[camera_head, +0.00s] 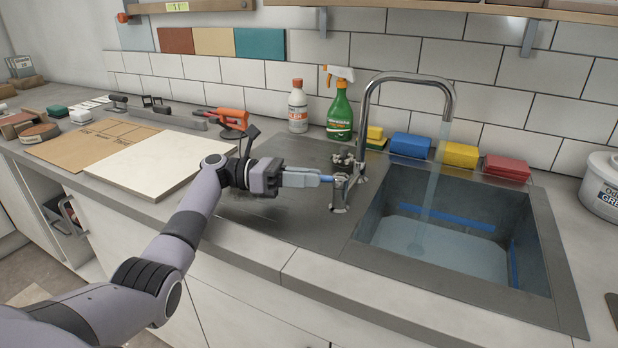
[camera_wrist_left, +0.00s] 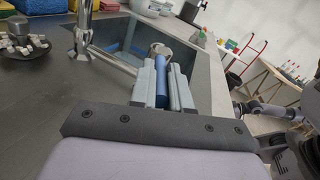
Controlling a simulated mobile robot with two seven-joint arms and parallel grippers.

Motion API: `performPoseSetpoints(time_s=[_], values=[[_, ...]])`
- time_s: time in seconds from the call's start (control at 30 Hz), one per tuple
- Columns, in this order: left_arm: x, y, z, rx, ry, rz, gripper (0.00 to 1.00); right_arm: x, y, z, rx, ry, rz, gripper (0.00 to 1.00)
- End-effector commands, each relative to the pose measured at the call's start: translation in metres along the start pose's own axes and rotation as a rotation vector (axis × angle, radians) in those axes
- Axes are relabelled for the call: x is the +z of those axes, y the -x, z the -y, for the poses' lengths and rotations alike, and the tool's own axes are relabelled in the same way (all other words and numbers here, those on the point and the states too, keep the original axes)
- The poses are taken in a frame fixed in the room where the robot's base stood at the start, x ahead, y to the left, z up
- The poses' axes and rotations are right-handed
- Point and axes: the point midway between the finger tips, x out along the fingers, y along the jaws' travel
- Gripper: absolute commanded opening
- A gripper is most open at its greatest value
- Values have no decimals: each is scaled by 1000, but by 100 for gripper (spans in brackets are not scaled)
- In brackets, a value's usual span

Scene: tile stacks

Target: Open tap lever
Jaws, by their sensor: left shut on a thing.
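The tall chrome tap (camera_head: 398,77) stands behind the sink (camera_head: 549,250), and a pale stream of water (camera_head: 433,170) falls from its spout into the basin. Its lever is a blue-handled bar on the left side of the tap base (camera_head: 345,185). My left gripper (camera_head: 327,179) is shut on the blue lever handle, with a finger on each side. In the left wrist view the handle (camera_wrist_left: 164,84) lies between the two grey fingers, and the tap (camera_wrist_left: 84,25) shows at the upper left. My right gripper is not clearly seen in either view.
A green spray bottle (camera_head: 340,112), a white bottle (camera_head: 298,107) and several sponges (camera_head: 460,154) line the wall behind the sink. A pale board (camera_head: 146,160) lies left of my forearm. A white tub (camera_head: 602,185) stands at right.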

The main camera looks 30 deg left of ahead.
Motion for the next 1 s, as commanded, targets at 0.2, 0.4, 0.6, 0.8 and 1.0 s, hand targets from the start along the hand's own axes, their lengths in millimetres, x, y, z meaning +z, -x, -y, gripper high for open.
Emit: performPoseSetpoints(time_s=[0.2,0.4,0.6,0.8,1.0], values=[[-2,0,0,-2,2,-6,23,0,0,0,0,0,0,43],[-1,0,0,-1,1,-3,42,0,0,0,0,1,0,43],[-1,3,0,0,1,-3,42,0,0,0,0,1,0,43],[-2,31,-1,3,1,-3,42,3,-3,0,0,0,1,43],[-2,61,0,1,2,-3,42,3,-4,0,-2,-3,-2,43]])
